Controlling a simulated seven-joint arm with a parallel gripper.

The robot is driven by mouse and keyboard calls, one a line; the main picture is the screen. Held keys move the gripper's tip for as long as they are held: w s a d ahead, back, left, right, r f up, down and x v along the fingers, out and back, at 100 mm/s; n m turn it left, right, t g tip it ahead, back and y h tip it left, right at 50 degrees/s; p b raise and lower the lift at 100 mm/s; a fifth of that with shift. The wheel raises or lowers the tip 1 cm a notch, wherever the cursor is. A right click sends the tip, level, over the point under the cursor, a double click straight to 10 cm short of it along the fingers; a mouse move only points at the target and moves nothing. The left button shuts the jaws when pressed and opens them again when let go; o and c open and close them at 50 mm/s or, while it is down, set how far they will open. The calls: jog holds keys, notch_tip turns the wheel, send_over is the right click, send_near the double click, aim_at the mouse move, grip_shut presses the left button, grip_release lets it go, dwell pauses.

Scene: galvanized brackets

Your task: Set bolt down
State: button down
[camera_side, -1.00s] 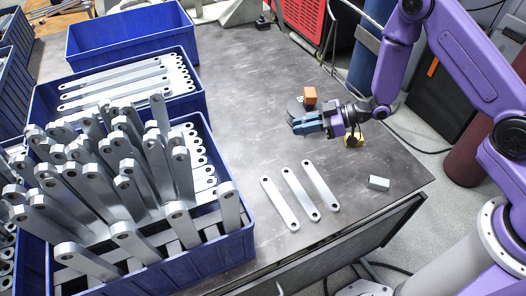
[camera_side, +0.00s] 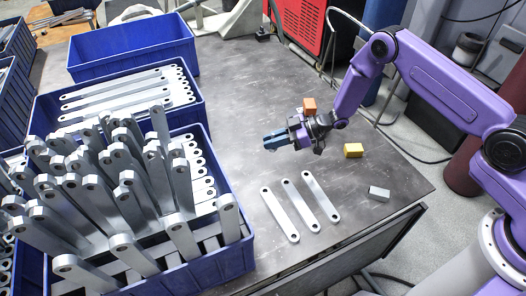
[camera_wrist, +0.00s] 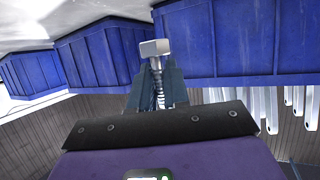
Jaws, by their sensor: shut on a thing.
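My gripper (camera_side: 275,141) is above the dark table, to the right of the blue crates, in the side view. Its fingers point left. In the wrist view my gripper (camera_wrist: 158,88) is shut on a bolt (camera_wrist: 155,49). The bolt's pale square-looking head sticks out beyond the fingertips, and its threaded shank runs down between the fingers. In the side view the bolt is too small or hidden to make out.
Three flat brackets (camera_side: 297,202) lie on the table. An orange block (camera_side: 310,104), a yellow block (camera_side: 353,150) and a grey block (camera_side: 379,193) sit apart. A blue crate (camera_side: 232,262) is packed with brackets; an empty blue crate (camera_side: 133,45) stands behind. The table middle is clear.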

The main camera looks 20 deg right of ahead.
jog(key=w+f, duration=0.1)
jog(key=w+a+f, duration=0.1)
jog(key=f, duration=0.1)
jog(key=w+f, duration=0.1)
jog(key=f, duration=0.1)
jog(key=shift+w+a, duration=0.25)
jog(key=shift+w, duration=0.15)
jog(key=shift+f, duration=1.5)
jog(key=shift+f, duration=0.1)
jog(key=shift+f, duration=0.2)
jog(key=shift+s+f, duration=0.2)
jog(key=shift+f, duration=0.05)
jog(key=c, duration=1.1)
grip_release()
jog(key=shift+a, duration=0.1)
jog(key=shift+w+r, duration=0.15)
jog(key=shift+r, duration=0.35)
jog(key=v, duration=1.2)
